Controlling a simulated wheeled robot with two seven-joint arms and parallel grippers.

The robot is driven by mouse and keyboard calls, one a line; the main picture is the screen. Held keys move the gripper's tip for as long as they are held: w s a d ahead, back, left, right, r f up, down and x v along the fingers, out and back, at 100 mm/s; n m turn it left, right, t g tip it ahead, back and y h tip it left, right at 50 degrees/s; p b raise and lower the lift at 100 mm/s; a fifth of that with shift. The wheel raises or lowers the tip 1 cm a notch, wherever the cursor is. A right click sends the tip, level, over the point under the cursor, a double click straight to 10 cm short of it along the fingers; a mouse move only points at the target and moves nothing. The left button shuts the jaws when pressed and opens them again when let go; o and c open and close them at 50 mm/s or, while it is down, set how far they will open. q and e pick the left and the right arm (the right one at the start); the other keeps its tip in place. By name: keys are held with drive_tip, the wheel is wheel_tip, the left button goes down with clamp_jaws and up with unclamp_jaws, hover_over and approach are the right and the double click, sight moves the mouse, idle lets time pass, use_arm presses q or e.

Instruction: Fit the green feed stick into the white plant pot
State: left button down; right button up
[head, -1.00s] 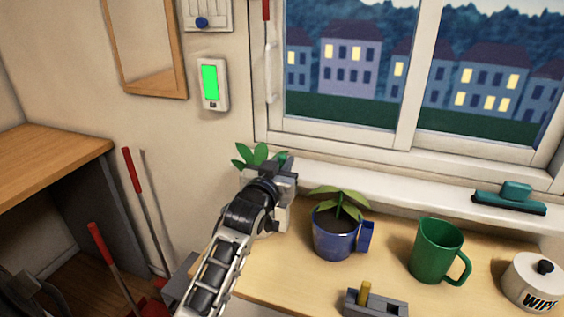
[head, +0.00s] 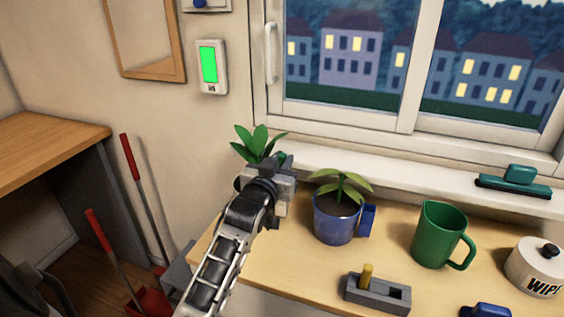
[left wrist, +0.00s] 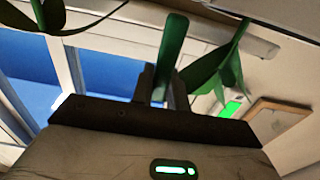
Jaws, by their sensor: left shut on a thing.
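The green feed stick (left wrist: 171,50) stands up between the two fingers of my left gripper (left wrist: 161,86) in the left wrist view. In the head view, my left gripper (head: 283,166) is shut on it, and only a little green shows at the fingertips. The white plant pot (head: 284,208) is mostly hidden behind this gripper. Its green leaves (head: 258,143) rise just behind and left of the gripper, and leaves also show right of the stick in the left wrist view (left wrist: 217,72). Whether the stick touches the soil is hidden. My right gripper is out of view.
A blue pot (head: 334,228) with a plant stands close right of my gripper. A green mug (head: 436,236), a grey block (head: 365,292) with a yellow peg, and a wipes tin (head: 537,268) are farther right. The window sill (head: 400,177) runs behind.

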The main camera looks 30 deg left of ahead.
use_arm(q)
drive_tip(key=shift+p, duration=0.8)
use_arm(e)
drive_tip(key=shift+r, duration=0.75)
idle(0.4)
